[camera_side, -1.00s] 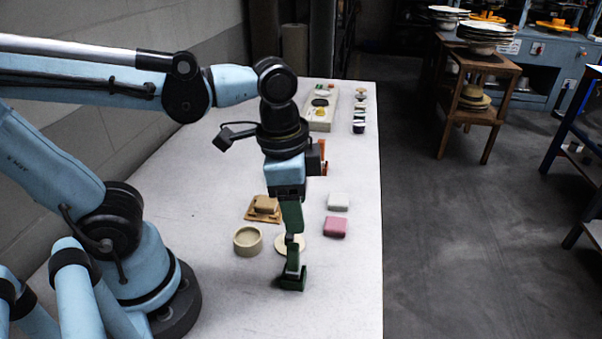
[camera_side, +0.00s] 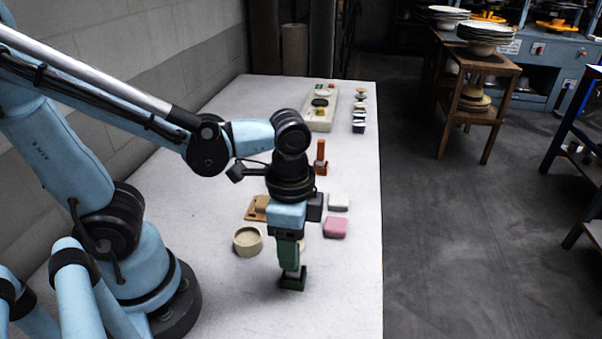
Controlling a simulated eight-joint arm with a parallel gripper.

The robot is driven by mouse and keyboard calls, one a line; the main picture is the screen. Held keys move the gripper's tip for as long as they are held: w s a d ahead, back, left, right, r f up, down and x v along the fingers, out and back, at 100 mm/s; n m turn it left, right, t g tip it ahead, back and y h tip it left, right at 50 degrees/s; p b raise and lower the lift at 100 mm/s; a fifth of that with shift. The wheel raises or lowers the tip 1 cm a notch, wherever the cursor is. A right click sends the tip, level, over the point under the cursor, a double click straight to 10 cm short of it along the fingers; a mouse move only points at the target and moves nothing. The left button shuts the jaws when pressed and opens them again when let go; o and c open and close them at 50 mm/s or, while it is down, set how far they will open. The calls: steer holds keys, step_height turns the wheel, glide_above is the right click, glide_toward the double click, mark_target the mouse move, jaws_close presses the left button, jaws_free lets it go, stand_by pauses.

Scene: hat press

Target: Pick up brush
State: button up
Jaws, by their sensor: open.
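A green upright piece with a broad base, which looks like the brush (camera_side: 292,281), stands on the table in the front middle. My gripper (camera_side: 289,262) points straight down over it. The jaws are open, with the fingers low at its upper part. The fingers and the upper part overlap in this view, so I cannot tell whether they touch. An orange upright piece of similar shape (camera_side: 321,157) stands further back, behind my wrist.
A round beige dish (camera_side: 247,241) is just left of my gripper. A wooden board (camera_side: 257,213) lies behind it, partly hidden. A pink block (camera_side: 335,228) and a white block (camera_side: 338,202) lie to the right. A long tray (camera_side: 321,122) stands far back. The table (camera_side: 340,300) is clear at front right.

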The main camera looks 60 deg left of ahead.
steer(key=shift+d+f, duration=0.1)
steer(key=shift+f, duration=2.45)
jaws_close()
steer(key=shift+r, duration=0.15)
steer(key=shift+r, duration=1.35)
steer(key=s+d+r, duration=0.7)
steer(key=s+r, duration=0.1)
steer(key=s, duration=0.1)
steer(key=shift+d, duration=0.25)
